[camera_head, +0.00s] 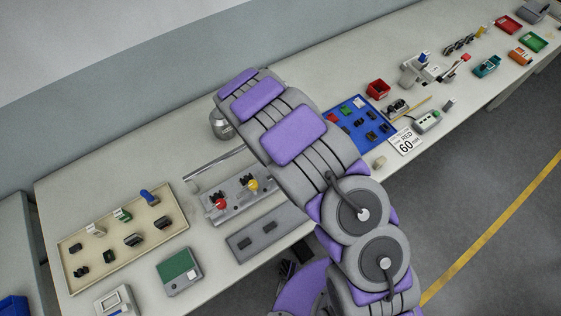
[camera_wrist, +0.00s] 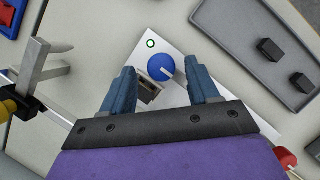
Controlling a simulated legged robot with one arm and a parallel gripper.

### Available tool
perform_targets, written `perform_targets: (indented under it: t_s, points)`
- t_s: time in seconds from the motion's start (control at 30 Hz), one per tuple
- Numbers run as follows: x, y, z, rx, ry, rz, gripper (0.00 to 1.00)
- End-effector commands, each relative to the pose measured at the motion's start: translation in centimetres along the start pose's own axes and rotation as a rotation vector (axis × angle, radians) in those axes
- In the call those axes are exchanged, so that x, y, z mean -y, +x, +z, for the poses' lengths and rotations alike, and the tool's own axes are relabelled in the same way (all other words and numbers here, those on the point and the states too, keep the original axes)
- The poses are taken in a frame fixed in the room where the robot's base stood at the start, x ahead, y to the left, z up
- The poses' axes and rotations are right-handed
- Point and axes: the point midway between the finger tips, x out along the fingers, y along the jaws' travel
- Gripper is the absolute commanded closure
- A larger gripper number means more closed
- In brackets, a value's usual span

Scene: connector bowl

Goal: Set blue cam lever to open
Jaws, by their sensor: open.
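The blue cam lever (camera_wrist: 160,67) shows in the wrist view as a round blue knob with a pale pointer toward the lower right. It sits on a white plate (camera_wrist: 185,42) with a green ring mark (camera_wrist: 150,43) up and left of the knob. My gripper (camera_wrist: 161,71) is open, with one blue finger on each side of the knob. Gaps show between the fingers and the knob; height above it is unclear. A small grey-brown block with dark openings (camera_wrist: 148,91) lies beside the knob, near the left finger. In the head view my arm hides the knob and the gripper.
In the wrist view, a grey tray (camera_wrist: 228,22) with black blocks lies at upper right and a metal clamp (camera_wrist: 42,70) stands at left. A red knob (camera_wrist: 285,160) is at lower right. In the head view, a beige tray (camera_head: 72,248) holds connectors.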

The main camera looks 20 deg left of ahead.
Motion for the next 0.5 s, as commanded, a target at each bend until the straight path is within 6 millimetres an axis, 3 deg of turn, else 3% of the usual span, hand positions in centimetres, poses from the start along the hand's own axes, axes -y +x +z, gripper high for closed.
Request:
perform_targets:
  t_s: [0.5]
  points:
    - [-0.1, -11.2, -0.2, -0.003, -0.001, 0.004, 0.40]
